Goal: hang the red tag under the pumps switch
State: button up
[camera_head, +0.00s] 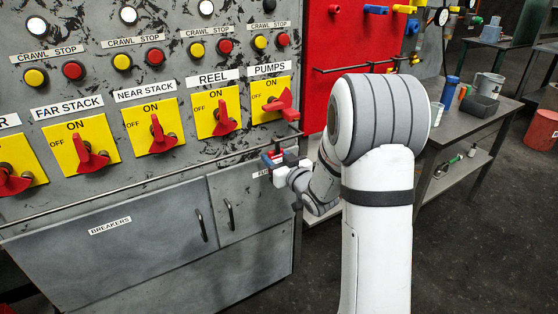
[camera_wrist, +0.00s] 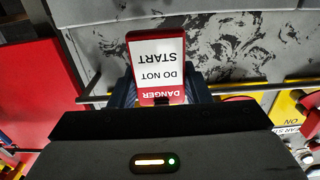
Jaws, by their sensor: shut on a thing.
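The red tag (camera_wrist: 156,62) reads "DANGER DO NOT START" on a white field; its lettering is upside down in the wrist view. My gripper (camera_wrist: 160,97) is shut on the tag's lettered end, with a dark finger on each side. In the head view my gripper (camera_head: 274,161) is in front of the panel, just below the pumps switch (camera_head: 272,100). That switch is a yellow plate with a red handle, under the PUMPS label (camera_head: 269,69). In the head view only a small red bit of the tag shows at the fingers. I cannot tell whether the tag touches anything.
A thin rail (camera_head: 150,188) runs along the panel below the switches; it also shows in the wrist view (camera_wrist: 240,88). The reel switch (camera_head: 220,113) is left of the pumps switch. Grey cabinet doors (camera_head: 110,255) lie below. A red board (camera_head: 335,60) and a cluttered bench (camera_head: 465,125) are right.

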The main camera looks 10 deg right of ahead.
jog(key=shift+p+x, duration=0.4)
jog(key=shift+x, duration=0.9)
jog(key=shift+f+b, duration=0.55)
jog(key=shift+b, duration=0.2)
jog(key=o, duration=1)
jog(key=shift+o, duration=0.2)
